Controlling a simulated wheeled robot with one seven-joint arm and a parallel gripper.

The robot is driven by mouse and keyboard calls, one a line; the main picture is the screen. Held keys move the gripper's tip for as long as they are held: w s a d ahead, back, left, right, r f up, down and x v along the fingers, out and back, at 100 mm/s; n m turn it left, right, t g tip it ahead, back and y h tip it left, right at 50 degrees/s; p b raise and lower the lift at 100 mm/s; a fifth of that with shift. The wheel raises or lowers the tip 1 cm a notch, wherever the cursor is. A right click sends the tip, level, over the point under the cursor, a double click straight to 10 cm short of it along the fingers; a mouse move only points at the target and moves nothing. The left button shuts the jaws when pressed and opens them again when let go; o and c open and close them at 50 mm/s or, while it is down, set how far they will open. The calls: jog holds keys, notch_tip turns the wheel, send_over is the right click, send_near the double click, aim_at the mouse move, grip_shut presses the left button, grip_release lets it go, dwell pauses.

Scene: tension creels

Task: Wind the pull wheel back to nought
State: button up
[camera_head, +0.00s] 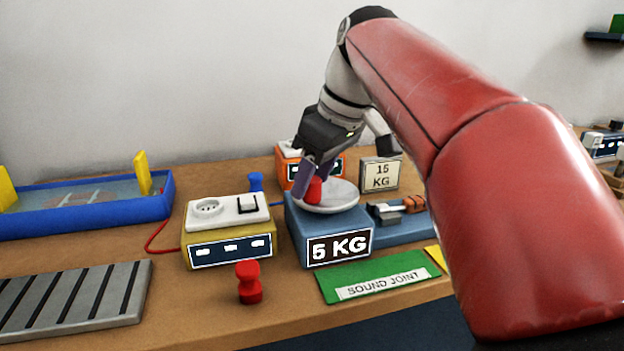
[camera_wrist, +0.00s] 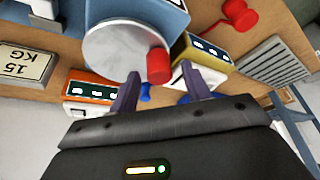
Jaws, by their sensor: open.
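The pull wheel (camera_head: 338,199) is a pale grey disc on top of a blue box (camera_head: 300,228) with a 5 KG sign. It also shows in the wrist view (camera_wrist: 115,50). A red knob (camera_head: 314,190) stands near its rim, on the left in the head view. My gripper (camera_head: 312,178) is open over that side of the wheel, fingers pointing down. In the wrist view, the red knob (camera_wrist: 158,66) appears between the two purple fingertips (camera_wrist: 160,72), with a gap on each side. I cannot tell whether either finger touches it. No scale mark on the wheel is readable.
A yellow box (camera_head: 229,250) with a white socket top stands left of the blue box. An orange box (camera_head: 288,166) and a 15 KG sign (camera_head: 380,174) stand behind. A red peg (camera_head: 249,283) and green SOUND JOINT card (camera_head: 375,276) are in front. A blue tray (camera_head: 80,221) lies left.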

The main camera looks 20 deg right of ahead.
jog(key=v, duration=0.6)
jog(key=shift+r, duration=0.3)
jog(key=shift+s+d, duration=0.1)
